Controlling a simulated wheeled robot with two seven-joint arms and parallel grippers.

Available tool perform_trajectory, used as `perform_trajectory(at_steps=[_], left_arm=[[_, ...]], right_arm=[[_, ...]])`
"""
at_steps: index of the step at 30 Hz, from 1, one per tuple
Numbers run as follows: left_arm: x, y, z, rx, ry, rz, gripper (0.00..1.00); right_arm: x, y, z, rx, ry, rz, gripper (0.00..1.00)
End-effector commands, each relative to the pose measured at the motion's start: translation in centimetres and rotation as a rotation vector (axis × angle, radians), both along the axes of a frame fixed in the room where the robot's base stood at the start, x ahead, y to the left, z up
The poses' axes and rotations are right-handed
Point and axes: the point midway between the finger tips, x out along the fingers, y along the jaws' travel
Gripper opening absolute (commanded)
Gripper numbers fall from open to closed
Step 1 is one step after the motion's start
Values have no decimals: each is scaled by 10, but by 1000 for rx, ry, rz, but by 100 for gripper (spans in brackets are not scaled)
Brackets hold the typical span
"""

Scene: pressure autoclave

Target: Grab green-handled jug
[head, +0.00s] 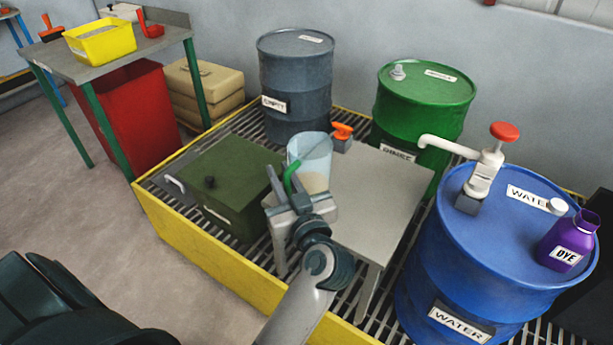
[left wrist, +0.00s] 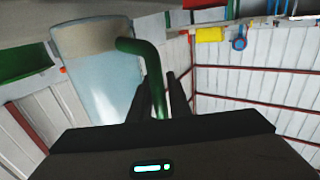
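The green-handled jug (head: 312,152) is a clear, bluish vessel with a beige lower part. It looks upright at the left edge of a grey metal stand, though my arm hides its foot. Its green handle (head: 291,174) faces my left gripper (head: 286,190), whose fingers are at the handle. In the left wrist view the jug (left wrist: 100,80) is at upper left. The handle (left wrist: 158,85) runs down between the two fingers of my left gripper (left wrist: 160,82), very close to both. Whether they press on it is unclear. My right gripper is not in view.
The grey stand (head: 375,195) is otherwise mostly bare, with an orange-handled item (head: 342,132) behind the jug. A green box (head: 225,180) is left. Grey (head: 295,90), green (head: 425,100) and blue (head: 480,250) drums surround it. A pump (head: 485,175) and purple dye bottle (head: 567,240) top the blue drum.

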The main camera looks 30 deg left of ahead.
Motion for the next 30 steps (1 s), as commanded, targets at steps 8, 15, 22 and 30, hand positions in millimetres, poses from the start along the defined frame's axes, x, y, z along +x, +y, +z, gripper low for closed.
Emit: perform_trajectory(at_steps=[8, 15, 22, 30], left_arm=[[0, 0, 1, 0, -1, 0, 0], [0, 0, 1, 0, -1, 0, 0], [0, 0, 17, -1, -4, 1, 0], [0, 0, 54, -2, -5, 0, 0]], right_arm=[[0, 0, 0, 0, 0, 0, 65], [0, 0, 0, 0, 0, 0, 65], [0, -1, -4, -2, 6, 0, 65], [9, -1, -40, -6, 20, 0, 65]])
